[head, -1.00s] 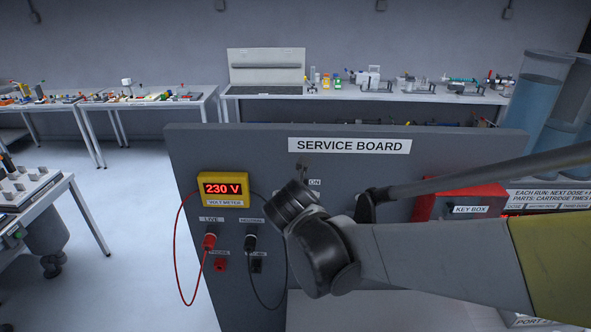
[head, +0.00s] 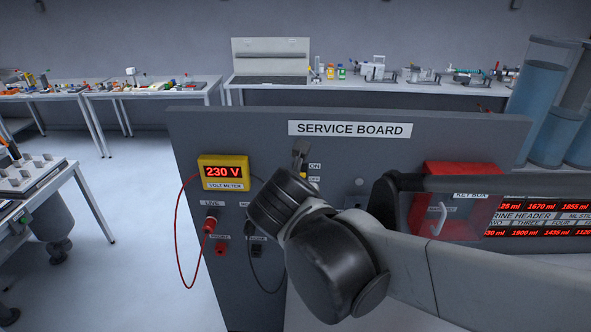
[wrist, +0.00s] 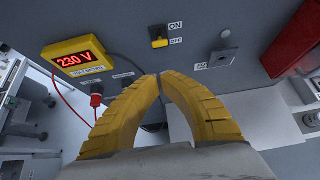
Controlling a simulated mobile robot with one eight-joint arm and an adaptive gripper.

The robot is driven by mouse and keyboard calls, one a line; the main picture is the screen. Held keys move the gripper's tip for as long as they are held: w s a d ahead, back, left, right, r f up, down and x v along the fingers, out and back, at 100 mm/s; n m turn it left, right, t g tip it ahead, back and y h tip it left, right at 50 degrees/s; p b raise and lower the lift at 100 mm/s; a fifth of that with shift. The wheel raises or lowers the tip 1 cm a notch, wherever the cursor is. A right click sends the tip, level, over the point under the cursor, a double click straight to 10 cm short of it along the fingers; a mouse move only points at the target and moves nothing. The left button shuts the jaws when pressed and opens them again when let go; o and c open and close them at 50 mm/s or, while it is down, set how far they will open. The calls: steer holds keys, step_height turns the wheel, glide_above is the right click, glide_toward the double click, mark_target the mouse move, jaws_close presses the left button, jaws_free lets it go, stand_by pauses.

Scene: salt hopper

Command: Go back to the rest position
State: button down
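My gripper (wrist: 160,76) shows in the wrist view as two curved yellow fingers with their tips together, and I see nothing held between them. It points at the grey service board (head: 450,135), below the ON/OFF switch (wrist: 158,36); the gap to the board is hard to judge. In the head view my dark arm joints cover the middle of the board, and the gripper is hidden behind them. The yellow voltmeter (head: 223,172) reads 230 V. The red plug (head: 209,224) sits at the LIVE socket.
The red key box (head: 463,180) is on the board's right side, partly behind my arm. Benches with small parts stand at the back (head: 400,98) and left (head: 150,92). Clear tanks (head: 537,85) stand at the right. The floor left of the board is free.

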steer(key=s+d+f+m+g+b, duration=0.1)
steer(key=s+d+f+m+b, duration=0.4)
steer(key=f+m, duration=0.4)
steer(key=s+d+f+m+g+b, duration=0.1)
steer(key=s+d+f+m+b, duration=0.5)
steer(key=m, duration=0.8)
steer(key=s+d+f+m+g+b, duration=0.2)
steer(key=s+d+f+m+b, duration=0.3)
steer(key=d+f+m+b, duration=0.3)
step_height(320, 180, down, 6)
steer(key=m+b, duration=0.2)
steer(key=m, duration=0.2)
steer(key=shift+s+d+r+m+b, duration=0.2)
steer(key=shift+s+d+m+b, duration=0.1)
steer(key=shift+b, duration=0.1)
